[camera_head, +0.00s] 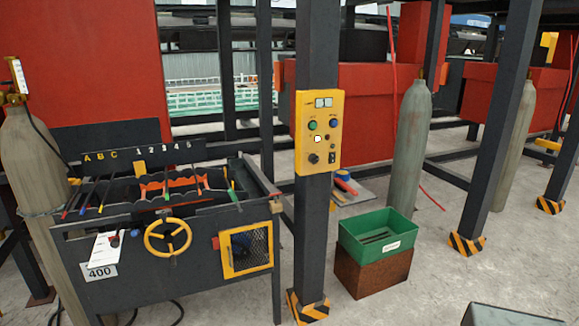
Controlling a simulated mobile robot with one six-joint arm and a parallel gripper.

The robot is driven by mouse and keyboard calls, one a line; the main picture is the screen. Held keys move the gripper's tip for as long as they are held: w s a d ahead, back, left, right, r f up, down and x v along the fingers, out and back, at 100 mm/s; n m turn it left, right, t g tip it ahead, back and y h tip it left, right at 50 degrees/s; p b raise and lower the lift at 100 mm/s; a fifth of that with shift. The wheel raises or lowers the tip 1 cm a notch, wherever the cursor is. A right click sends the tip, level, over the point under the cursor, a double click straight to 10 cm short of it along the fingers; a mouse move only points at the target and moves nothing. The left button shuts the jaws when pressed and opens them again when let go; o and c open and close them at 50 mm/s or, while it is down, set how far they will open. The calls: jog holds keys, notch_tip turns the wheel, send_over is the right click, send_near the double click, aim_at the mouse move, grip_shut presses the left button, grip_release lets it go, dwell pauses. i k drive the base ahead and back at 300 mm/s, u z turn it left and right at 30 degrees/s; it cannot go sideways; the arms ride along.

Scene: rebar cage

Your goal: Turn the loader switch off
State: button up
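A yellow control panel (303,146) is fixed upright on a dark steel column in the middle of the view. It has a small display (323,102) at the top, a green button (312,125) and a blue button (333,122) below it, and a white square (318,139) under these. A black knob (313,158) and a small dark switch (332,158) sit near the bottom. The labels are too small to read, so I cannot tell which control is the loader switch or its position. My gripper is not in view.
A dark machine with a yellow handwheel (168,237) and sign 400 stands left of the column. A green bin (376,243) on a rusty block (372,276) stands to the right, with a gas cylinder (411,150) behind. The concrete floor (430,285) at front right is mostly clear.

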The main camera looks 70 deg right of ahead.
aim_at(313, 158)
jog(key=u, duration=0.35)
jog(key=k, duration=1.5)
jog(key=z, duration=0.55)
jog(key=i, duration=1)
jog(key=z, duration=0.05)
